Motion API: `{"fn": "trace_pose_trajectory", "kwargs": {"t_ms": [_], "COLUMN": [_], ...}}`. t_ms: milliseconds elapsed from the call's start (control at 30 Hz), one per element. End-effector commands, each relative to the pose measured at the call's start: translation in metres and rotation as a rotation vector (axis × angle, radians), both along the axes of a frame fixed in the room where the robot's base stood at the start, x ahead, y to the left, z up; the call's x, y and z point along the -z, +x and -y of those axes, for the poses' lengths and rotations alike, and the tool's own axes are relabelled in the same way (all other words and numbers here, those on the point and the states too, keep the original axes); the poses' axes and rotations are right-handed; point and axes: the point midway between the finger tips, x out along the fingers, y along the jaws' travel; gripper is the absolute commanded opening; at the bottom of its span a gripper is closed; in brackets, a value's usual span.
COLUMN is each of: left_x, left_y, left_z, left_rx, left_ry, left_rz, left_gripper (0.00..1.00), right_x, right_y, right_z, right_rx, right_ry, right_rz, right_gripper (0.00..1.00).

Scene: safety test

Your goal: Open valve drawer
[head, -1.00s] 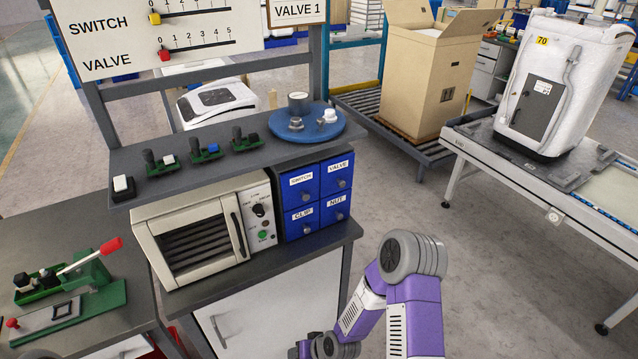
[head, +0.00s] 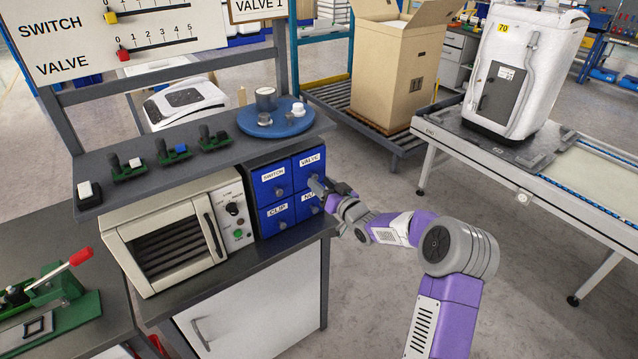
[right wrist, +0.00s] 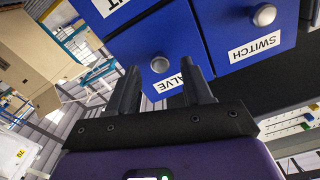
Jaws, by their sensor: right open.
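A blue four-drawer cabinet (head: 262,229) stands at the right end of the bench, beside the oven. Its VALVE drawer (head: 317,155) is the upper right one and looks shut. My right gripper (head: 318,187) is open in front of the cabinet's right side, close to the VALVE drawer, and partly covers the NUT label below. In the right wrist view the VALVE drawer's round knob (right wrist: 160,64) appears in the gap between my open fingers (right wrist: 159,74). I cannot tell whether the fingertips reach around it. My left gripper is out of view.
A grey shelf (head: 225,158) with a blue round tray (head: 290,127) lies just above the cabinet. A white oven (head: 125,225) stands to its left. A conveyor table (head: 455,145) with a white appliance is at the right. Floor between is clear.

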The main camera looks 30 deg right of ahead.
Motion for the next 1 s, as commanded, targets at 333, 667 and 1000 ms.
{"fn": "trace_pose_trajectory", "kwargs": {"t_ms": [333, 667, 1000], "left_x": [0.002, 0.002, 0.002], "left_y": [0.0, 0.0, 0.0], "left_z": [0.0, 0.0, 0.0], "left_rx": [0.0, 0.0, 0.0], "left_ry": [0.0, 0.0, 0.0], "left_rz": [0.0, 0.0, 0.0], "left_gripper": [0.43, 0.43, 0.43], "right_x": [0.001, 0.0, 0.0], "right_y": [0.019, 0.019, 0.018], "right_z": [-0.002, -0.002, -0.002], "right_rx": [0.001, 0.001, 0.001], "right_ry": [0.002, 0.001, 0.001], "right_rz": [-0.001, -0.001, -0.001], "right_gripper": [0.5, 0.24, 0.0]}}
